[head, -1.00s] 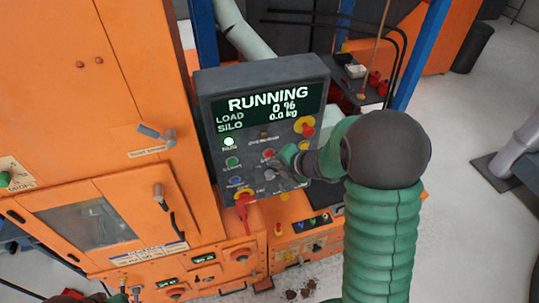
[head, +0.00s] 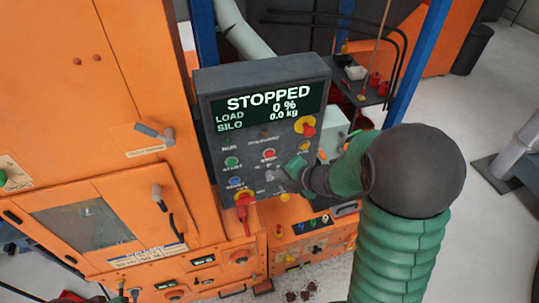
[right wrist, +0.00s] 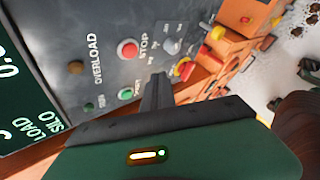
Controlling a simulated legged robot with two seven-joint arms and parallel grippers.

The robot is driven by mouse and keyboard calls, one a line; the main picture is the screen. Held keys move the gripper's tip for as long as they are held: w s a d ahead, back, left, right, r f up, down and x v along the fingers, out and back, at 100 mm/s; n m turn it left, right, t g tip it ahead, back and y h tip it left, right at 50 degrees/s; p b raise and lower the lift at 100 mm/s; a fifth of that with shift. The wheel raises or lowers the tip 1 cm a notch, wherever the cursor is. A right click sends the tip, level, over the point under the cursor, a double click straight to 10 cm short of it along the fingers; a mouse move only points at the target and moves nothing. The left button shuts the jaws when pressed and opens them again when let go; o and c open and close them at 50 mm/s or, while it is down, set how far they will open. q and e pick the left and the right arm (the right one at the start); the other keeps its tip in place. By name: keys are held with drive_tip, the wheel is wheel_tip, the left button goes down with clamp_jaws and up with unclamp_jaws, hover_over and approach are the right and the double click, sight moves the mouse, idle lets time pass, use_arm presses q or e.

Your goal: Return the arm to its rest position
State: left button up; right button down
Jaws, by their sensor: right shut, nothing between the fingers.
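My right arm (head: 395,245), green and ribbed with a dark round joint, comes up from the lower right in the head view. Its gripper (head: 280,174) is in front of the lower right of the grey control panel (head: 215,92). In the right wrist view the gripper's dark fingers (right wrist: 155,92) are shut with nothing between them, near the panel's buttons. The red STOP button (head: 268,154) is uncovered above the gripper; it also shows in the wrist view (right wrist: 128,50). The panel screen (head: 268,104) reads STOPPED, 0 % and 0.0 kg. My left gripper is not in view.
An orange cabinet (head: 90,110) with a window and handles stands left of the panel. A red key-like part (head: 245,212) hangs at the panel's lower edge. Blue posts (head: 425,55) rise behind it. Open pale floor (head: 475,130) lies to the right.

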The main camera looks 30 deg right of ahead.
drive_tip(key=shift+f, duration=0.1)
idle(0.3)
drive_tip(key=s+a+f+m+g+h+b, duration=0.2)
drive_tip(key=s+f+m+b, duration=0.1)
drive_tip(key=f+m+b, duration=0.45)
drive_tip(key=s+a+f+m+g+h+b, duration=0.1)
drive_tip(key=s+a+f+m+g+b, duration=0.15)
drive_tip(key=f+m+b, duration=0.45)
drive_tip(key=s+a+f+m+g+y+b, duration=0.1)
drive_tip(key=s+a+f+m+g, duration=0.1)
drive_tip(key=s+a+f+m, duration=0.3)
drive_tip(key=s+a+m, duration=0.2)
drive_tip(key=s+m, duration=0.1)
drive_tip(key=shift+s, duration=0.2)
drive_tip(key=shift+d+f+g, duration=0.15)
drive_tip(key=shift+g, duration=0.1)
drive_tip(key=shift+a, duration=0.2)
drive_tip(key=shift+d, duration=0.1)
drive_tip(key=shift+w, duration=0.15)
idle(1.1)
